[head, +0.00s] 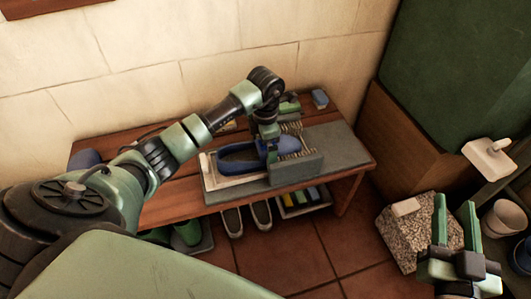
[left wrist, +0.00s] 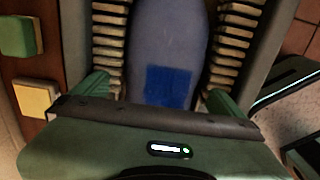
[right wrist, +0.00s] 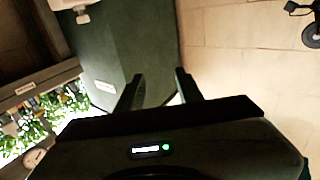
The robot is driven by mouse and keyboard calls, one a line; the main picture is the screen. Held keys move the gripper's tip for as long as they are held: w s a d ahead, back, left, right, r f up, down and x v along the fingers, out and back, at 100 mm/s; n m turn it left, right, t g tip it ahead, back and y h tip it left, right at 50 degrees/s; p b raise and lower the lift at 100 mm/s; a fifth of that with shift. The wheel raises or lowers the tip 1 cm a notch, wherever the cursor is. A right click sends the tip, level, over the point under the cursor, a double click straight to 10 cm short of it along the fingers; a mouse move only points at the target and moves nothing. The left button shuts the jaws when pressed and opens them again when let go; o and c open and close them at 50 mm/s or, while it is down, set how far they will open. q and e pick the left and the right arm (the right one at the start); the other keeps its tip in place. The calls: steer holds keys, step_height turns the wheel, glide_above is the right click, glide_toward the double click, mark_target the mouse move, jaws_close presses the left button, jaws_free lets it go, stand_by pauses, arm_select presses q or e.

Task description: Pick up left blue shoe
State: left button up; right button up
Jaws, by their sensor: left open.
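A blue shoe (head: 240,158) lies in a grey and white tray (head: 208,176) on the wooden bench. My left gripper (head: 271,150) is open over the shoe's right end, pointing down. In the left wrist view the shoe (left wrist: 167,40) runs between rows of pale bristles, with a darker blue patch on it. The fingers (left wrist: 155,88) are on either side of the shoe; contact cannot be told. A second blue object (head: 84,158) at the bench's left end is partly hidden by my arm. My right gripper (head: 457,225) is open and empty, away at the right.
A small blue block (head: 320,98) and green items stand at the bench's back. Below are grey slippers (head: 233,222), green shoes (head: 188,234) and a tray of colored items (head: 303,200). A speckled block (head: 400,238) and white cup (head: 505,218) are near my right gripper. A wall closes the back.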

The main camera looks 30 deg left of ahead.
arm_select(q)
steer(key=shift+c, duration=0.3)
steer(key=c, duration=1.5)
steer(key=shift+r, duration=0.15)
